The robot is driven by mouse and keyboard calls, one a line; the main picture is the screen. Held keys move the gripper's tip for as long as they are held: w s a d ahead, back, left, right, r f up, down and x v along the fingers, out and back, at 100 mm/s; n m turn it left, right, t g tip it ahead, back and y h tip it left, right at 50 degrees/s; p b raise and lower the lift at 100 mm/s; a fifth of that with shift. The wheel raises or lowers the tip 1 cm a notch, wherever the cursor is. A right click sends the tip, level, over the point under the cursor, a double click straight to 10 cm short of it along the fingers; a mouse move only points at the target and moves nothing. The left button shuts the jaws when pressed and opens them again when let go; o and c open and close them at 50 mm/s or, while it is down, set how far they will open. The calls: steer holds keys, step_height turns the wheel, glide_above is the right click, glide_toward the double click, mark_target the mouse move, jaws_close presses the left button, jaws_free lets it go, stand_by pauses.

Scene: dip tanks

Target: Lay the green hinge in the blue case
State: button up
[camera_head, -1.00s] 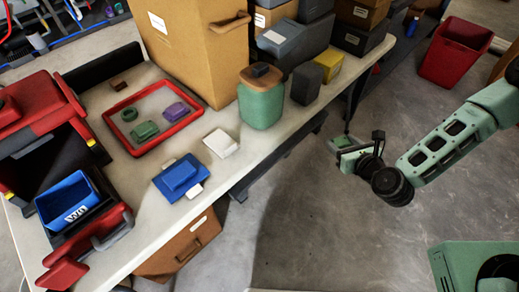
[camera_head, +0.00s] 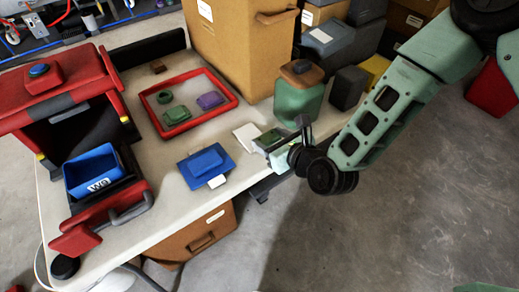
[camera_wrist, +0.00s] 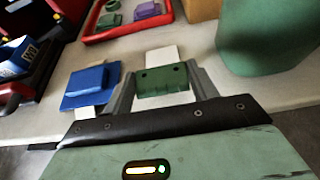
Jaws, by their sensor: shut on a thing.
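My gripper (camera_wrist: 164,84) is shut on a green hinge (camera_wrist: 162,76), a flat green piece with small holes, which shows between the two fingers in the wrist view. In the head view my gripper (camera_head: 272,143) is over the table's near right edge, beside a white flat piece (camera_head: 246,136). A blue open-topped case (camera_head: 93,173) with a white label sits in the red and black stand at the left, well away from my gripper. It shows partly at the left edge of the wrist view (camera_wrist: 14,62). Its inside is partly hidden.
A blue block on a blue plate (camera_head: 225,161) lies between my gripper and the case. A red tray (camera_head: 233,103) holds two green pieces and a purple one. A green jar (camera_head: 297,100) and a large tan box (camera_head: 240,45) stand behind. The red stand (camera_head: 75,102) has raised walls.

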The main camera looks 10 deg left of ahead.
steer(key=shift+f, duration=2.65)
steer(key=shift+f, duration=0.25)
steer(key=o, duration=1)
steer(key=shift+r, duration=0.1)
steer(key=shift+r, duration=0.1)
